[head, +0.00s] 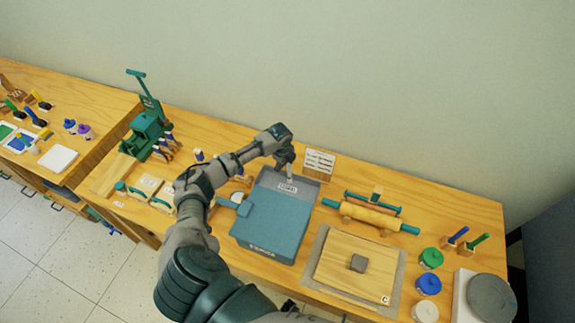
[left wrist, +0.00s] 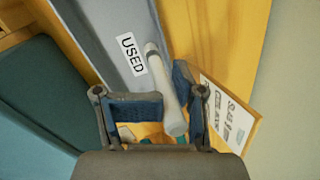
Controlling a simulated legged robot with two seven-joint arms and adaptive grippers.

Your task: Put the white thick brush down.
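My left gripper (head: 287,165) is at the back end of the grey-blue box (head: 268,222), above its tray part labelled USED. Whether the brush touches the tray floor cannot be told. In the head view the brush is only a small pale bit under the fingers. My right gripper is not in view.
A lettered card (head: 319,163) stands just right of the gripper, close to it. A rolling pin (head: 370,216) and a board with a grey block (head: 357,263) are to the right. A green press (head: 148,128) stands to the left. The wall is behind.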

